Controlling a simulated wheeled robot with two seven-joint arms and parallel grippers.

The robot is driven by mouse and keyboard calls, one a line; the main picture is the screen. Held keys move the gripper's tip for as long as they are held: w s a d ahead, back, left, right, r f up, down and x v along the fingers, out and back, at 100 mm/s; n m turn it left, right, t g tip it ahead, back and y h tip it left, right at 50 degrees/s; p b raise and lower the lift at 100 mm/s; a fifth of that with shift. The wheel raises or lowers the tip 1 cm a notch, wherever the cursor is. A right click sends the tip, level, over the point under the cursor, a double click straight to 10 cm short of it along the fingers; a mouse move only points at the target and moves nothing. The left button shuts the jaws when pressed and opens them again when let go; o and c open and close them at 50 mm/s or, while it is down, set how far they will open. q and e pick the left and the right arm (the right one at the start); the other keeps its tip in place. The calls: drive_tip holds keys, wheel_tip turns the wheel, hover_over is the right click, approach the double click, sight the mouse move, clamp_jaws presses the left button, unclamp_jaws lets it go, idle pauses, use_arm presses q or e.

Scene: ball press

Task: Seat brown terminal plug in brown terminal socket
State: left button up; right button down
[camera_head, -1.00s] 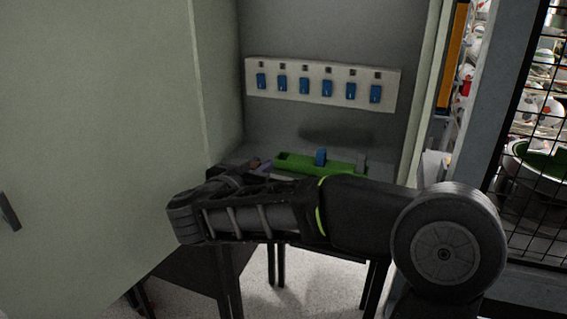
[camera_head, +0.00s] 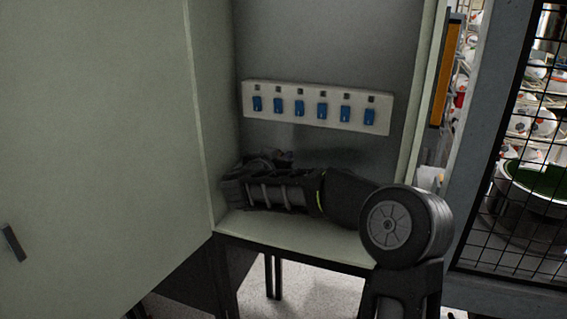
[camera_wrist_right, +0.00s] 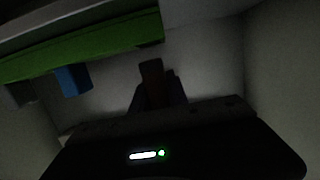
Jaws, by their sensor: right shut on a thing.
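My right gripper (camera_head: 279,157) is inside the cabinet, below the socket strip, mostly hidden by my own arm in the head view. In the dark right wrist view, its two bluish fingers (camera_wrist_right: 157,95) are shut on the brown terminal plug (camera_wrist_right: 151,72), a small brown block that sticks out past the fingertips. A white strip (camera_head: 315,111) on the cabinet's back wall carries a row of blue pieces (camera_head: 321,110) with small dark square openings above them. I cannot make out which place is the brown terminal socket. My left gripper is not in view.
The cabinet door (camera_head: 100,120) stands at the left. A wire mesh panel (camera_head: 510,200) is at the right. The cabinet floor's front (camera_head: 290,235) is bare.

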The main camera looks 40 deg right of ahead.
drive_tip(key=shift+w+d, duration=0.1)
drive_tip(key=shift+w+d, duration=0.1)
drive_tip(key=shift+d, duration=0.05)
drive_tip(key=f, duration=0.3)
drive_tip(key=shift+w+d, duration=0.1)
drive_tip(key=shift+d, duration=0.15)
drive_tip(key=shift+a+f, duration=0.1)
drive_tip(key=shift+f, duration=0.35)
drive_tip(key=c, duration=1.7)
unclamp_jaws()
drive_tip(key=o, duration=0.3)
drive_tip(key=shift+w+f, duration=0.1)
drive_tip(key=shift+o, duration=0.5)
drive_tip(key=shift+r, duration=0.25)
